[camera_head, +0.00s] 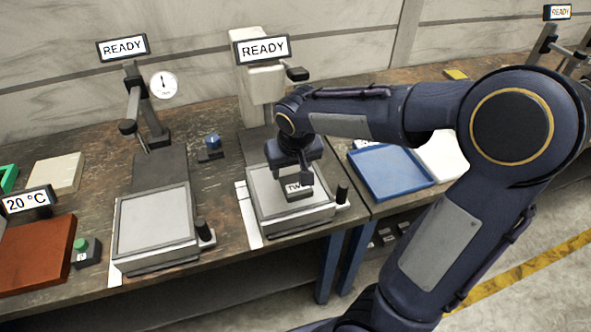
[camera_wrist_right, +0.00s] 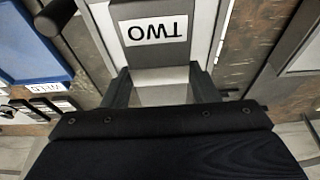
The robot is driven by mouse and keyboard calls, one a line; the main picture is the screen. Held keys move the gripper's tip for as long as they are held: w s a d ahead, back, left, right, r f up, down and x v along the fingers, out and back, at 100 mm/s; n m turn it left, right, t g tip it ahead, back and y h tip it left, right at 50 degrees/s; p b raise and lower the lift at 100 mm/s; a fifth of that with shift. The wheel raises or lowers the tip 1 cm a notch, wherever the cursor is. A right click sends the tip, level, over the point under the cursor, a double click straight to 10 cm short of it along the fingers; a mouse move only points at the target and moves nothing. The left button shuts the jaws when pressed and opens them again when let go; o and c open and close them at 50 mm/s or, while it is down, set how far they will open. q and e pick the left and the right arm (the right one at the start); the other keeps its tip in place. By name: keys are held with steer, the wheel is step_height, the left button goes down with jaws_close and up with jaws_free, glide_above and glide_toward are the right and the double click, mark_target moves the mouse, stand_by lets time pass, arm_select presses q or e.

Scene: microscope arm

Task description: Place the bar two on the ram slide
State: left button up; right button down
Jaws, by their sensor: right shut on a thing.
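Bar two is a grey block with a white label reading TWO; it shows in the head view (camera_head: 299,194) and large in the wrist view (camera_wrist_right: 152,58). My right gripper (camera_head: 294,178) points down with its fingers on either side of the bar and is shut on it; the fingers also show in the wrist view (camera_wrist_right: 161,80). The bar is over the square grey plate (camera_head: 265,205) of the right-hand machine, which looks like the ram slide. I cannot tell whether the bar touches the plate. My left gripper is out of view.
A similar machine with an empty grey plate (camera_head: 152,222) stands to the left. A dark knob (camera_head: 342,192) rises at the held bar's right. A blue tray (camera_head: 390,172) lies to the right. A READY sign (camera_head: 262,48) is behind.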

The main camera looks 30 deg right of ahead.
mark_target(288, 176)
steer(key=w+f, duration=0.1)
steer(key=w+d+f, duration=0.1)
steer(key=w+f, duration=0.1)
steer(key=shift+f, duration=0.1)
steer(key=shift+s+x, duration=0.2)
steer(key=shift+x, duration=0.65)
steer(key=shift+s+x, duration=0.15)
steer(key=shift+x, duration=0.65)
steer(key=shift+a+f, duration=0.1)
steer(key=shift+f, duration=0.1)
steer(key=c, duration=0.5)
jaws_free()
steer(key=shift+s+f, duration=0.1)
